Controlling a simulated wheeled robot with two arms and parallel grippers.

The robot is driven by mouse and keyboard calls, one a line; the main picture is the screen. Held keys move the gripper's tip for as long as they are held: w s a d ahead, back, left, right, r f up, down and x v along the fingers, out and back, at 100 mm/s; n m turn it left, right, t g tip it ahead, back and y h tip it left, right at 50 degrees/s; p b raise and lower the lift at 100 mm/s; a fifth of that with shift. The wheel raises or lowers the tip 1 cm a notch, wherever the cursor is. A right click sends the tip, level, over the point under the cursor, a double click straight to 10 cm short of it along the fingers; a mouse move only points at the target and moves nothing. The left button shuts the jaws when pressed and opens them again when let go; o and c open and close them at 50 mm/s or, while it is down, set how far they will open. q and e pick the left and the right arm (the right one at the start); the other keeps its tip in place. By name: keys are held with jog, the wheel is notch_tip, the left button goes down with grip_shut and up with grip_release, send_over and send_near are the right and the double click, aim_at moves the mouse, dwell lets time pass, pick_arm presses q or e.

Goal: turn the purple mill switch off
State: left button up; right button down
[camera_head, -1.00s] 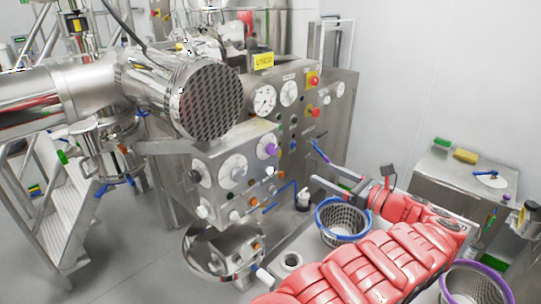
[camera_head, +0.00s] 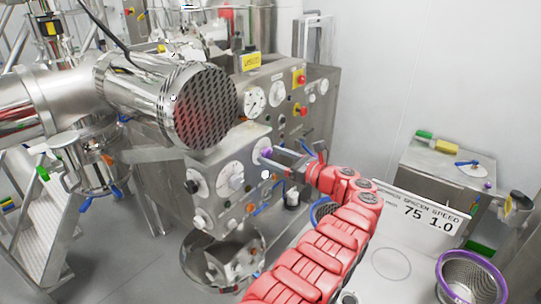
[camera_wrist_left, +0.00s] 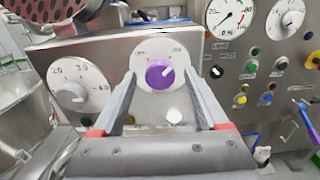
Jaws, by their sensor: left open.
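The purple mill switch (camera_head: 264,152) is a round knob on a white dial on the front of the steel control box. In the left wrist view, the purple mill switch (camera_wrist_left: 159,73) sits between my open fingers, with small lettering at the dial's upper left and upper right. A pale mark on the knob seems to point to the upper right. My left gripper (camera_head: 275,154) reaches the knob from the right in the head view. Its jaws (camera_wrist_left: 159,80) are open, one finger on each side of the knob; whether they touch it I cannot tell.
A numbered dial (camera_wrist_left: 76,91) is left of the switch. A panel with gauges and buttons (camera_wrist_left: 258,60) stands behind to the right. A large perforated steel cylinder (camera_head: 205,108) hangs at the upper left. A basket with a purple rim (camera_head: 470,278) is at the lower right.

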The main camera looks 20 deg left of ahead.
pick_arm(q)
jog(key=shift+d+r, duration=0.1)
jog(key=shift+d, duration=0.1)
jog(key=shift+c, duration=0.2)
grip_shut()
